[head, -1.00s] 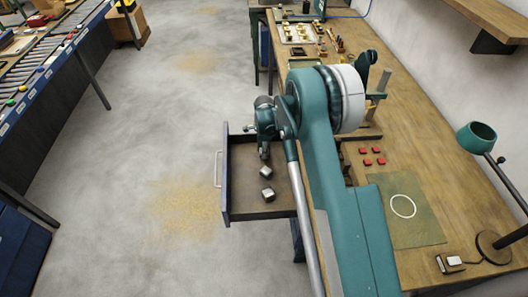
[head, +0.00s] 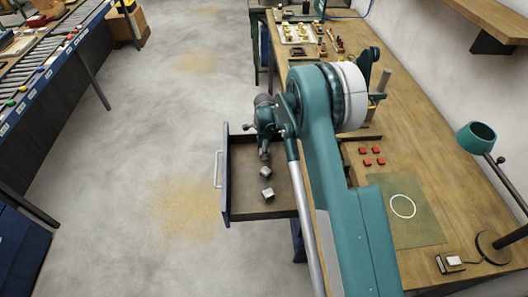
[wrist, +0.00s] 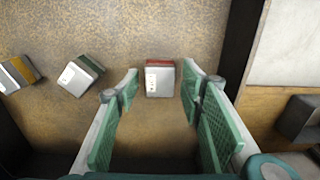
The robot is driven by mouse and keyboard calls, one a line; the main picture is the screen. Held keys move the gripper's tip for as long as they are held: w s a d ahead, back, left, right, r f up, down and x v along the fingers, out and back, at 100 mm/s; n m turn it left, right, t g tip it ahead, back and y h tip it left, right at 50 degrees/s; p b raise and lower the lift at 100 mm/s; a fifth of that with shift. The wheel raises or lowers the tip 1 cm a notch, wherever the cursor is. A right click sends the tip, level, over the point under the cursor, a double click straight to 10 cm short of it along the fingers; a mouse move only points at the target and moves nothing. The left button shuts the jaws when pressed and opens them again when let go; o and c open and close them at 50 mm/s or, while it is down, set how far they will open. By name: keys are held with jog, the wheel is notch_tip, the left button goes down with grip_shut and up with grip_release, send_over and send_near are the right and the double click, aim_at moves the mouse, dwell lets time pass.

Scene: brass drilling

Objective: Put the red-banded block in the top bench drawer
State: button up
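The red-banded block (wrist: 160,80), a pale grey block with a red band along its far edge, lies on the drawer floor in the wrist view. It sits between the tips of my gripper (wrist: 160,90), with a visible gap on each side. My gripper is open and reaches down into the drawer. The top bench drawer (head: 226,192) is pulled out from the bench in the head view, with my gripper (head: 264,156) over its far part. The red-banded block is not distinguishable in the head view, where my gripper covers that spot.
A green-banded block (wrist: 80,75) and a yellow-banded block (wrist: 17,73) also lie in the drawer, left of my gripper in the wrist view. A dark drawer wall (wrist: 232,45) stands to the right. Red pieces (head: 376,150) and a green mat (head: 405,225) lie on the bench.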

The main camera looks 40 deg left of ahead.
notch_tip(320, 180, up, 11)
dwell(0.5)
dwell(0.4)
